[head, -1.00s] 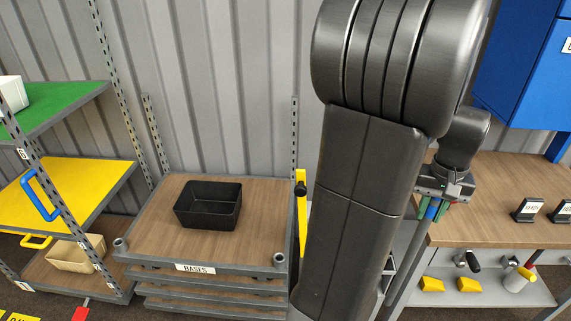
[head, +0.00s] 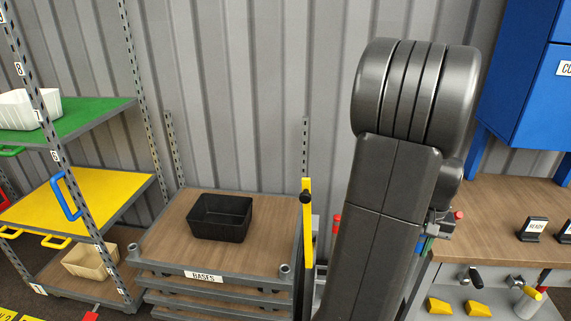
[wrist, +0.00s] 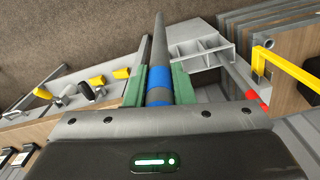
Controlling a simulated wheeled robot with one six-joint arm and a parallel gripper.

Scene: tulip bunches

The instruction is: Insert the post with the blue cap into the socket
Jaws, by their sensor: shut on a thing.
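My gripper (wrist: 158,90) has green fingers and is shut on a post (wrist: 159,45), a grey rod with blue bands (wrist: 158,77) at the fingers. In the wrist view the rod runs away from the fingers to the top edge. In the head view my gripper (head: 430,240) is small, at the left end of the workbench and partly hidden behind my arm. Round corner sockets (head: 285,269) show on the stack labelled BASES, with another (head: 134,248) at its left corner. I cannot tell which socket the post belongs to. The post is apart from both.
A black bin (head: 220,218) sits on the wooden top of the BASES stack (head: 165,225). A yellow upright bar (head: 307,225) stands at its right side. A shelf rack with a yellow shelf (head: 90,195) is at left. The workbench (head: 490,215) is at right, under a blue cabinet.

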